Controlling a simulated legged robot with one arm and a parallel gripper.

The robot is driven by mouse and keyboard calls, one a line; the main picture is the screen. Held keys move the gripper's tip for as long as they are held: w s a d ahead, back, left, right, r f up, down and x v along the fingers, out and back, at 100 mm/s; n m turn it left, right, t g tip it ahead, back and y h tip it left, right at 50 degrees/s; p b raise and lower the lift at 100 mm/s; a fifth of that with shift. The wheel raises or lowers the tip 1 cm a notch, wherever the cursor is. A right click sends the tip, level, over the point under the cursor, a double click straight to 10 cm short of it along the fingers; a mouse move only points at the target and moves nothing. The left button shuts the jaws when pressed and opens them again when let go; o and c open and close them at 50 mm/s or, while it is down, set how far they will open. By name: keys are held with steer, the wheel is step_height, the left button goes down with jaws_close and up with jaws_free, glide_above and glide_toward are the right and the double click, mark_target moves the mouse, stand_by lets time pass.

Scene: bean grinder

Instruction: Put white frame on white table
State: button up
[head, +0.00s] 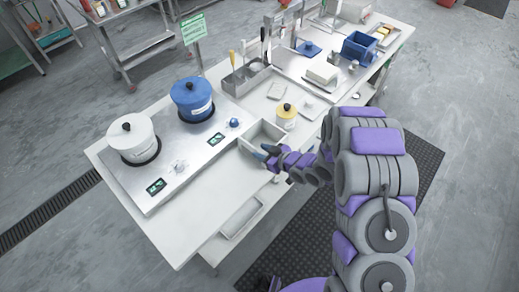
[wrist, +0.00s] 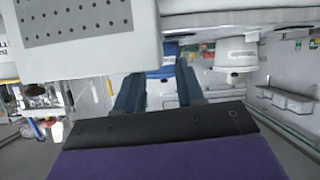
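A white, open-topped rectangular frame (head: 262,134) sits on the white table (head: 210,205), at the right edge of the cooktop. My gripper (head: 268,152) is at its front right side, very close to or touching it. In the wrist view a large white body with a perforated grey panel (wrist: 80,25) fills the upper left; it appears to be the frame. My gripper's two dark blue fingers (wrist: 160,85) are apart, with a gap between them. I see no firm hold on the frame.
A metal cooktop (head: 180,160) bears a white pot (head: 133,140) and a blue pot (head: 192,99). A yellow-lidded jar (head: 286,116) stands just right of the frame. A utensil box (head: 246,77) is behind.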

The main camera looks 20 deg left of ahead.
steer(key=d+r+m+t+h, duration=0.1)
steer(key=d+r+m+h, duration=0.4)
steer(key=d+r, duration=0.75)
steer(key=d+r+m+t+h, duration=0.15)
steer(key=d+r+h, duration=0.45)
steer(key=d, duration=1.4)
steer(key=s+d+r+m+g+h, duration=0.2)
steer(key=s, duration=0.5)
steer(key=s+d+r+m+g+h, duration=0.1)
steer(key=s+d+r+m+g, duration=0.15)
steer(key=s, duration=0.55)
steer(key=s+a+r+m+g+y, duration=0.1)
steer(key=s+a+r+g, duration=0.1)
steer(key=s, duration=0.8)
steer(key=s+a+r+m+g+y, duration=0.1)
steer(key=s+a+r+m+g, duration=0.1)
steer(key=s, duration=0.8)
steer(key=shift+s+a+r+g, duration=0.2)
steer(key=shift+r+g, duration=0.1)
steer(key=shift+g, duration=0.1)
